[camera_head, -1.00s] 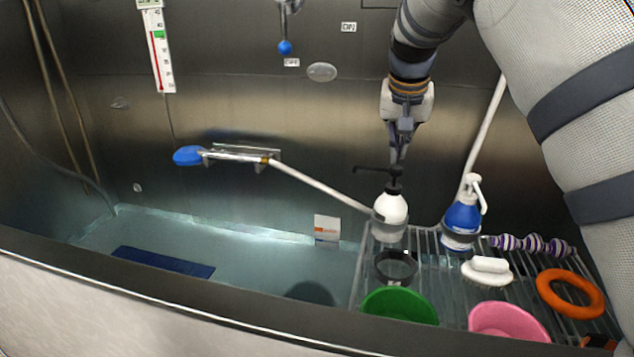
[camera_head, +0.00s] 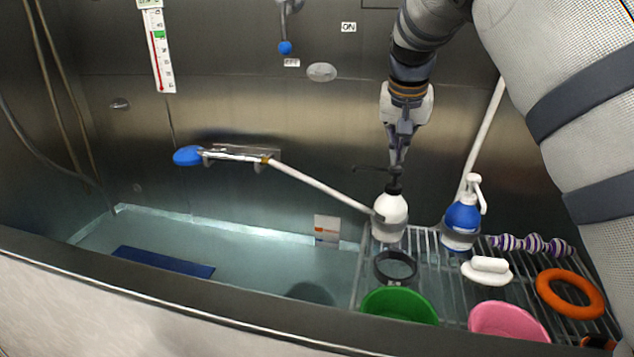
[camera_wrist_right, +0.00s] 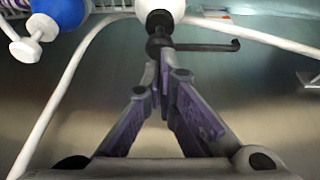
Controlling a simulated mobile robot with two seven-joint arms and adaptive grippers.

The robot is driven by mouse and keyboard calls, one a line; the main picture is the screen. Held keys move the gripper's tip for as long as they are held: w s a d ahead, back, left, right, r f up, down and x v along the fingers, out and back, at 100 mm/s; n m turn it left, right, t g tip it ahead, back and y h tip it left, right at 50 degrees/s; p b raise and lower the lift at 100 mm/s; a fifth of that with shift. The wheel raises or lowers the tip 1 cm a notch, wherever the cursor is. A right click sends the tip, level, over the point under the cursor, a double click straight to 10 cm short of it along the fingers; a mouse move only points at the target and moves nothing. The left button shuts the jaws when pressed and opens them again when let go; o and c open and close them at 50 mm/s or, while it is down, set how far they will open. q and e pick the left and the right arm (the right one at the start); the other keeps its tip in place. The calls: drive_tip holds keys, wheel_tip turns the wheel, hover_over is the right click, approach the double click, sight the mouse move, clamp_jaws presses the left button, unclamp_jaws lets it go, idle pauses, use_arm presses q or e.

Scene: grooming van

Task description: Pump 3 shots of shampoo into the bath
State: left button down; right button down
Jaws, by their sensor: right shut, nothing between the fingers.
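A white round bottle (camera_head: 390,217) with a black pump head (camera_head: 393,184) stands upright at the rack's back left corner. The black spout points left over the bath (camera_head: 230,233). My right gripper (camera_head: 397,166) is shut and empty, pointing down with its fingertips at the top of the black pump. In the right wrist view the closed fingertips (camera_wrist_right: 161,62) meet the pump head (camera_wrist_right: 159,45); whether they press on it I cannot tell. A blue bottle (camera_head: 462,220) with a white pump stands to the right. I cannot read which bottle is shampoo. My left gripper is not in view.
The wire rack (camera_head: 432,262) also holds a black ring, a green bowl (camera_head: 399,305), a pink bowl (camera_head: 508,322), a white brush (camera_head: 488,270), an orange ring (camera_head: 570,293) and a purple striped toy (camera_head: 530,244). A hose (camera_head: 318,185) runs behind the white bottle.

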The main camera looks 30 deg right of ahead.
drive_tip(key=shift+f, duration=1.4)
drive_tip(key=shift+r, duration=1.5)
drive_tip(key=shift+f, duration=1.5)
drive_tip(key=shift+r, duration=1.5)
drive_tip(key=shift+f, duration=0.1)
